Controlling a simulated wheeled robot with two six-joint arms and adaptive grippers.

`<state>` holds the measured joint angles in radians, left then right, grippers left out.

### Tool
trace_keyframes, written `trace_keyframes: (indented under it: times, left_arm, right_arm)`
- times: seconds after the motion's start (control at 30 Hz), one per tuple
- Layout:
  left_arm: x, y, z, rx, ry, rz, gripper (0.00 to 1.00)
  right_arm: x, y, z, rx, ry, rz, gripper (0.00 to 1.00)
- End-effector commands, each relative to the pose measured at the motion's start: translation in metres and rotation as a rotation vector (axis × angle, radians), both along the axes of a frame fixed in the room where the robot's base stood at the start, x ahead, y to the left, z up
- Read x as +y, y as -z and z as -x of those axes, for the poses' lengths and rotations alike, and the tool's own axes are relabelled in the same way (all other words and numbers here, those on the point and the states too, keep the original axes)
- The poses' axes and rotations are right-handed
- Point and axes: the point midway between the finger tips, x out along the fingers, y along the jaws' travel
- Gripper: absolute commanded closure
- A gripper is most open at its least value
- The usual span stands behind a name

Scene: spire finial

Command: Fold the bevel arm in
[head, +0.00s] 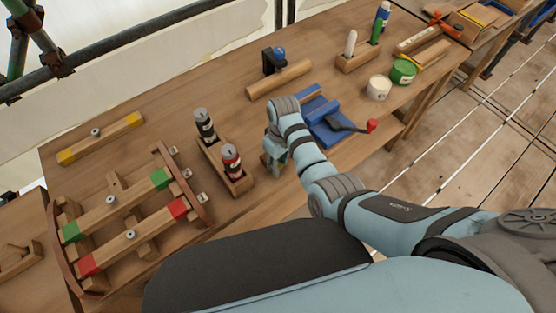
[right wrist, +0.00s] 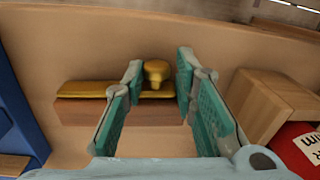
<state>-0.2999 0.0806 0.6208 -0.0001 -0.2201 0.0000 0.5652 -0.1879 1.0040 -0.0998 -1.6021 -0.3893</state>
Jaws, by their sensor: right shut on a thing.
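The bevel shows in the right wrist view as a wooden stock (right wrist: 120,112) with a flat brass arm (right wrist: 85,88) along its top edge and a brass knob (right wrist: 157,72) near its right end. The arm looks about in line with the stock. My right gripper (right wrist: 161,62) has its two green pads on either side of the knob and is shut on it. In the head view my right gripper (head: 274,156) points down at the bench and hides most of the bevel. My left gripper is not in view.
A wooden rack (head: 213,165) with a black bottle (head: 204,125) and a red bottle (head: 231,162) stands close left of my gripper. A wooden frame (head: 125,225) with coloured bars fills the left.

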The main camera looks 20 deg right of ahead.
Motion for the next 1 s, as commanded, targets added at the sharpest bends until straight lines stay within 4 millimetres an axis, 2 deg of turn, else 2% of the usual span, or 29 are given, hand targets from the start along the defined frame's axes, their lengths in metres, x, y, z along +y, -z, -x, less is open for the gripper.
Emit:
trace_keyframes:
  times: [0.07, 0.1, 0.2, 0.53, 0.8, 0.9, 1.0]
  left_arm:
    - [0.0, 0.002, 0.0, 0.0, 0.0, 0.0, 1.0]
    - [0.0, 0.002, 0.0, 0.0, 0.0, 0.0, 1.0]
    - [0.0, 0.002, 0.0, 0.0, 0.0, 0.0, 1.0]
    - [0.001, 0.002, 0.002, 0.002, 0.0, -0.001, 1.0]
    - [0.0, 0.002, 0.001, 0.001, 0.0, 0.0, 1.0]
    - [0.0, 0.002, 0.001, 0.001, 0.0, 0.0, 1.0]
    - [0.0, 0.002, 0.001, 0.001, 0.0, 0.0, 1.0]
  right_arm:
    - [0.0, 0.002, 0.0, 0.0, 0.0, 0.0, 1.0]
    - [0.0, 0.002, 0.0, 0.0, 0.0, 0.0, 0.73]
    - [0.0, 0.002, 0.0, 0.0, 0.0, 0.0, 0.59]
    - [0.0, -0.003, -0.001, -0.004, 0.0, 0.0, 0.59]
    - [-0.002, -0.057, -0.003, -0.005, 0.0, -0.001, 0.59]
    - [-0.003, -0.069, -0.003, -0.003, 0.0, 0.001, 0.59]
    - [-0.003, -0.073, -0.002, 0.0, 0.0, 0.001, 0.59]
